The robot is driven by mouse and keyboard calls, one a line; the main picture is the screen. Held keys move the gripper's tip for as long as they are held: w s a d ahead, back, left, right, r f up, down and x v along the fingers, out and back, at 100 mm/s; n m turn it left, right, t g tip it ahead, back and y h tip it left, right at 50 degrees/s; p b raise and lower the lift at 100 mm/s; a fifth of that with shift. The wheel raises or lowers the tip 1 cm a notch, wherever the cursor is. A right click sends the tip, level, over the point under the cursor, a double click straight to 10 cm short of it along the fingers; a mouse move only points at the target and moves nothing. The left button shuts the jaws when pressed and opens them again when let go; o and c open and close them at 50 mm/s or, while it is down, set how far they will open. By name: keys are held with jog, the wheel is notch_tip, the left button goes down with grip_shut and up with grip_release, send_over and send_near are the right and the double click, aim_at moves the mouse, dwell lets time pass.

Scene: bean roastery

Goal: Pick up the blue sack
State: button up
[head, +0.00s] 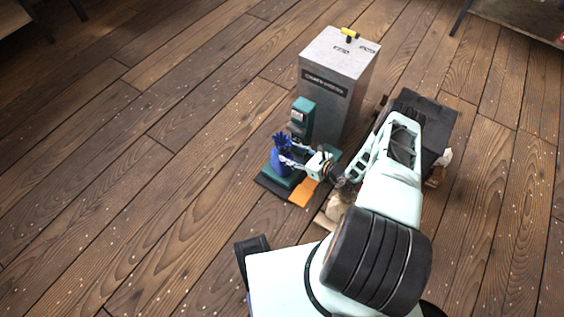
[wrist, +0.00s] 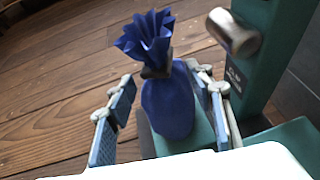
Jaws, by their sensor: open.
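The blue sack (head: 279,160) stands upright on a green machine base, with its gathered top tied by a dark band. In the wrist view the blue sack (wrist: 168,104) is between the two fingers of my gripper (wrist: 164,108). The fingers are open, one on each side. A gap shows between the left finger and the sack; the right finger is close to it, and I cannot tell if it touches. In the head view my gripper (head: 296,155) reaches the sack from the right, and the arm hides part of the area beside it.
A green post (head: 303,116) rises right behind the sack; its metal knob (wrist: 232,32) is close to the right finger. A grey cabinet (head: 335,75) stands behind. An orange patch (head: 302,193) marks the base's front. The wooden floor to the left is clear.

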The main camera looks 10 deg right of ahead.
aim_at(285, 149)
jog(key=b+x, duration=0.2)
jog(key=x, duration=0.3)
jog(key=shift+w+a, duration=0.15)
jog(key=shift+r, duration=0.1)
grip_shut()
jog(key=shift+w+r, duration=0.1)
jog(key=shift+r, duration=0.05)
